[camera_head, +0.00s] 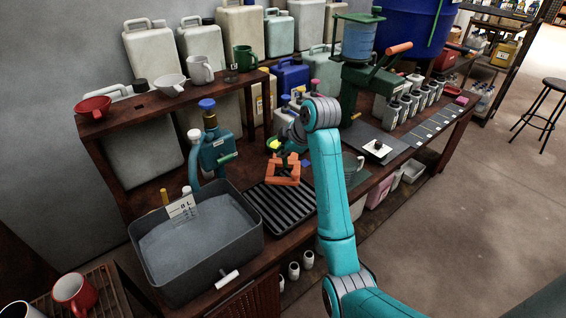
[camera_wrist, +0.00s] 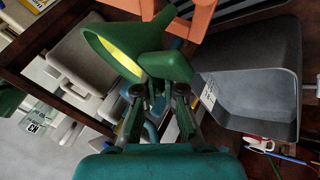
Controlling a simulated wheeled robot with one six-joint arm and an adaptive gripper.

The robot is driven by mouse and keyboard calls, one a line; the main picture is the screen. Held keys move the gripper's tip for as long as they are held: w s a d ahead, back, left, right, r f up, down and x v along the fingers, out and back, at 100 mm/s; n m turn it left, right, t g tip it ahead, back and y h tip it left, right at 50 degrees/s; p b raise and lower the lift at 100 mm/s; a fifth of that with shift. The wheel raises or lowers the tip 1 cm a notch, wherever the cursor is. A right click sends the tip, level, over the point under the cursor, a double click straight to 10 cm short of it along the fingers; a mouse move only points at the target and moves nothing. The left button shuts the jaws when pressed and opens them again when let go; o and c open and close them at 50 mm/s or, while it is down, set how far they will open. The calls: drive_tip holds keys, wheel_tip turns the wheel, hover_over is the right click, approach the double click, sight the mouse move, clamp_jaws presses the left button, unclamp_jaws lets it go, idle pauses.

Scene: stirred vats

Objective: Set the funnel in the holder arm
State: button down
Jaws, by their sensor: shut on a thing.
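A green funnel with a yellow inside (camera_wrist: 112,48) is at the top of the wrist view, tilted, with a green block-like part (camera_wrist: 168,66) beside it at my fingertips. My gripper (camera_wrist: 158,92) is shut on the funnel. In the head view the funnel shows as a small yellow-green spot (camera_head: 274,144), and my gripper (camera_head: 287,150) is partly hidden by my arm. An orange bracket-like frame (camera_head: 283,173) stands just below it; it also shows in the wrist view (camera_wrist: 192,18). I cannot tell whether the funnel touches it, or whether this frame is the holder arm.
A grey tub (camera_head: 158,283) labelled 8 L stands front left, with a black ribbed rack (camera_head: 275,208) to its right. A teal pump-like device (camera_head: 217,152) with a blue cap stands behind. A red funnel (camera_head: 93,106) and a white funnel (camera_head: 170,85) sit on the raised shelf.

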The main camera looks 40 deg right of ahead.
sight(285, 180)
drive_tip(key=shift+r, duration=0.6)
drive_tip(key=shift+s+r+t, duration=0.15)
drive_tip(key=shift+r+t, duration=0.7)
drive_tip(key=shift+t, duration=0.15)
drive_tip(key=shift+f, duration=5.6)
drive_tip(key=shift+s+d+f, duration=0.1)
drive_tip(key=shift+s+f, duration=0.05)
drive_tip(key=c, duration=1.2)
unclamp_jaws()
